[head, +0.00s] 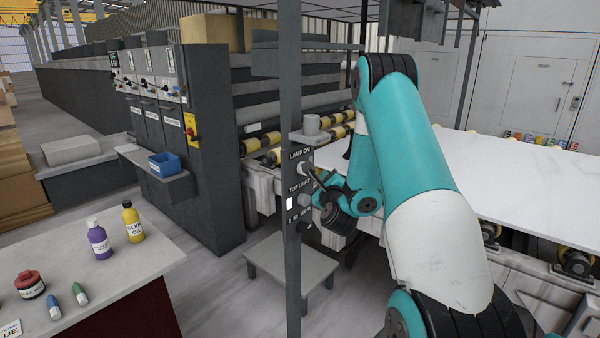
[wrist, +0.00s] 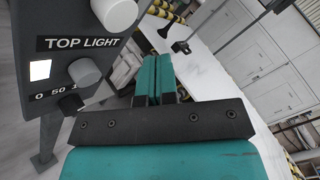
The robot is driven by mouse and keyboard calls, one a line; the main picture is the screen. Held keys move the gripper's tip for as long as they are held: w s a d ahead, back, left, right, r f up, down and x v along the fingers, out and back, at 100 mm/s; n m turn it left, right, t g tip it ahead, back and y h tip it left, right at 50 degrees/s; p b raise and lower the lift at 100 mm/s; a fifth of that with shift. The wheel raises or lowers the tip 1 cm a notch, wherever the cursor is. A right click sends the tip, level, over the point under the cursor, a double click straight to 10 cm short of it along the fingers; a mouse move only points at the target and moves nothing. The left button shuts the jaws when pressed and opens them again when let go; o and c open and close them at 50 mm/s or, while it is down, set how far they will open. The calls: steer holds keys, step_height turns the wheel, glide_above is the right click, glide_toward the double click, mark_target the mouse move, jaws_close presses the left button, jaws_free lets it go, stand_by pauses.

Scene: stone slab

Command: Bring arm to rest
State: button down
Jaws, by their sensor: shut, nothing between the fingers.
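My gripper (wrist: 152,78) shows in the wrist view with its two teal fingers together and nothing between them. In the head view my teal and white arm reaches forward from the lower right, and its end is near the grey control post (head: 290,120). The gripper's fingertips are hard to make out there. In the wrist view the post's panel is to the left of the fingers, with a "TOP LIGHT" label (wrist: 82,43), a lit white square (wrist: 40,70) and a grey knob (wrist: 84,72). The fingers appear apart from the knob.
A white stone slab (head: 525,185) lies on rollers at the right. A small grey stool (head: 290,265) stands below the post. A bench (head: 110,260) at the left holds a purple bottle (head: 99,240), a yellow bottle (head: 132,222) and other small items. A machine cabinet (head: 215,150) stands behind.

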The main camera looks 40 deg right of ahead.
steer(key=w+a+r+n+y, duration=0.1)
steer(key=w+a+n+y, duration=0.1)
steer(key=a+n+y, duration=0.3)
steer(key=w+a+r+n+t+y, duration=0.1)
steer(key=w+a+r+n+y, duration=0.15)
steer(key=a, duration=0.45)
steer(key=w+a+r+n+y, duration=0.1)
steer(key=w+a+n+y, duration=0.15)
steer(key=a+n, duration=0.35)
steer(key=s+a+r+n+g+y, duration=0.1)
steer(key=s+a+n+g+y, duration=0.2)
steer(key=a+n+y, duration=0.75)
steer(key=s+a+r+n+g+h+b, duration=0.1)
steer(key=s+a+r+n+g+h, duration=0.1)
steer(key=s+a+n+g, duration=1)
steer(key=s+a+n+h, duration=0.1)
steer(key=s+a+n, duration=0.1)
steer(key=s, duration=0.6)
steer(key=s+a+n+h, duration=0.1)
steer(key=s+a+n, duration=0.2)
steer(key=s, duration=0.6)
steer(key=shift+a+n, duration=0.15)
steer(key=shift+n, duration=0.15)
stand_by(0.5)
